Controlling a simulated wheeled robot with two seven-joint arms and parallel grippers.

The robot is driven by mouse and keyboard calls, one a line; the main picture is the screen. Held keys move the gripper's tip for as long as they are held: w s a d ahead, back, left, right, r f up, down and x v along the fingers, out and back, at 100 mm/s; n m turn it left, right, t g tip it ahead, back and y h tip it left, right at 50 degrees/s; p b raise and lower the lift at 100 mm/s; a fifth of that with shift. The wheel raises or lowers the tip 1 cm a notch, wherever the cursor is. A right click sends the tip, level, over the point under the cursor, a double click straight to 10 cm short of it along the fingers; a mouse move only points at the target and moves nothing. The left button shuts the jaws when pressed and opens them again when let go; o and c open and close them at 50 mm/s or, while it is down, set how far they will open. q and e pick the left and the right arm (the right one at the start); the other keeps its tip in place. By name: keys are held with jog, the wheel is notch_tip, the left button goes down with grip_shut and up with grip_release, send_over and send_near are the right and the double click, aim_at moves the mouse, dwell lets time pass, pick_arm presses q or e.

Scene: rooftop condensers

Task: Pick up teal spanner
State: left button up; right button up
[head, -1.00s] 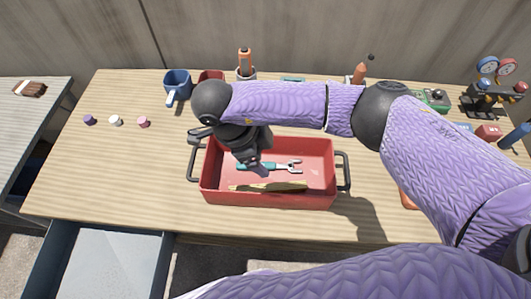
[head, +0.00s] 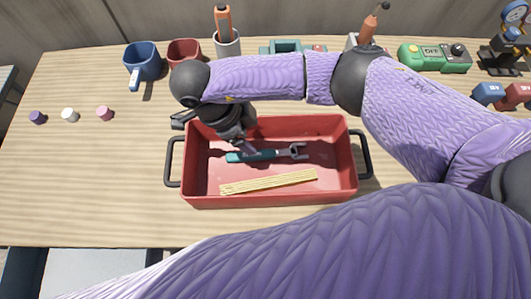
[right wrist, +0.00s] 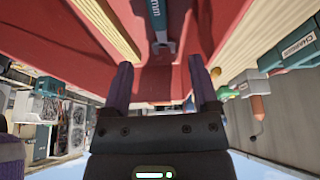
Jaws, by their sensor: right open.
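The teal spanner (head: 262,155) lies flat inside a red tray (head: 270,201) with black side handles. Its teal handle points left and its grey open jaw points right. My right gripper (head: 248,147) hangs over the tray, just above the handle and partly in front of it. In the right wrist view the gripper (right wrist: 160,68) is open, with nothing between its fingers. The spanner (right wrist: 157,18) shows there beyond the fingertips, between them and apart from them. My left gripper is not in view.
A yellow wooden strip (head: 268,182) lies in the tray in front of the spanner. Blue (head: 143,62) and red (head: 184,52) mugs, a grey cup (head: 227,43) and a green device (head: 434,57) stand behind. Small caps sit at left. The table left of the tray is mostly clear.

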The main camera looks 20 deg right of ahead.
aim_at(265, 153)
jog(key=b+x, duration=0.1)
jog(key=x, duration=0.3)
jog(key=b+x, duration=0.1)
jog(key=x, duration=0.4)
jog(key=shift+a+f, duration=0.2)
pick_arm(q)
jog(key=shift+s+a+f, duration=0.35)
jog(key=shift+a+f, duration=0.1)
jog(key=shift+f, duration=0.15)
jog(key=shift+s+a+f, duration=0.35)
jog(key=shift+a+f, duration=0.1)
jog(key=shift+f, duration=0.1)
pick_arm(e)
jog(key=shift+r, duration=0.1)
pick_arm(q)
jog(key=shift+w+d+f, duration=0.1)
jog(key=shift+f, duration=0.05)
pick_arm(e)
jog(key=shift+c, duration=0.6)
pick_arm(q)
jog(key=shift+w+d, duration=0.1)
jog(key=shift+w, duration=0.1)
pick_arm(e)
grip_shut()
